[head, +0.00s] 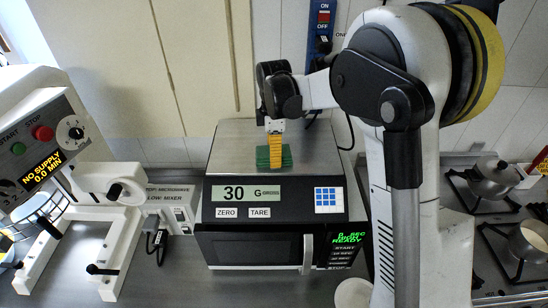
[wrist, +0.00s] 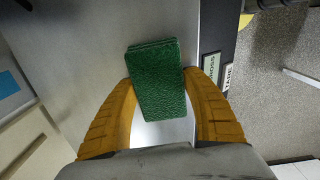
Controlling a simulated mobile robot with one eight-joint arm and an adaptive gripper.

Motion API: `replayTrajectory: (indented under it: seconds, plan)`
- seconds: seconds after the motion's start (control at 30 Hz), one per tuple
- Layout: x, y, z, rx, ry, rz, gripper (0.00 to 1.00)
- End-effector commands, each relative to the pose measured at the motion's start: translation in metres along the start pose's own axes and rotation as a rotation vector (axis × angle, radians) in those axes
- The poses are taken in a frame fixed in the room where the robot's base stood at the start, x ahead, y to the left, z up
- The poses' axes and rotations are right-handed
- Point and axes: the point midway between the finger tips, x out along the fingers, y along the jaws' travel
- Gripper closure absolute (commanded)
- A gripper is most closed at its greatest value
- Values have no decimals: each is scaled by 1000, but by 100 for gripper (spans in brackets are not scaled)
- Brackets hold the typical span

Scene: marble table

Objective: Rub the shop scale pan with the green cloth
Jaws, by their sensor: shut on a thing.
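The green cloth (head: 287,157), a small folded block, is at the middle of the shop scale pan (head: 230,150), a flat grey metal plate. My gripper (head: 276,160) points down over the pan with its orange fingers shut on the cloth. In the wrist view the cloth (wrist: 158,85) sits between the two fingertips (wrist: 158,85), with the bare pan (wrist: 165,133) around it. The cloth appears to be on the pan or just over it; I cannot tell if it presses. The scale display (head: 247,193) reads 30 G.
The scale stands on a black microwave (head: 250,248). A white mixer (head: 90,225) with a control box stands at the left. A stove with a metal pot (head: 493,178) is at the right. Wall panels are close behind the scale. The pan around the cloth is clear.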

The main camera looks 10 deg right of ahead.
Motion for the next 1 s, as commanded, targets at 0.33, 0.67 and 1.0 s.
replayTrajectory:
  seconds: [0.33, 0.67, 1.0]
  plan:
    - [3, 29, 3, 0, 0, 0, 66]
    - [3, 46, 4, 0, 0, 1, 66]
    - [1, 64, 6, 0, 0, 0, 66]
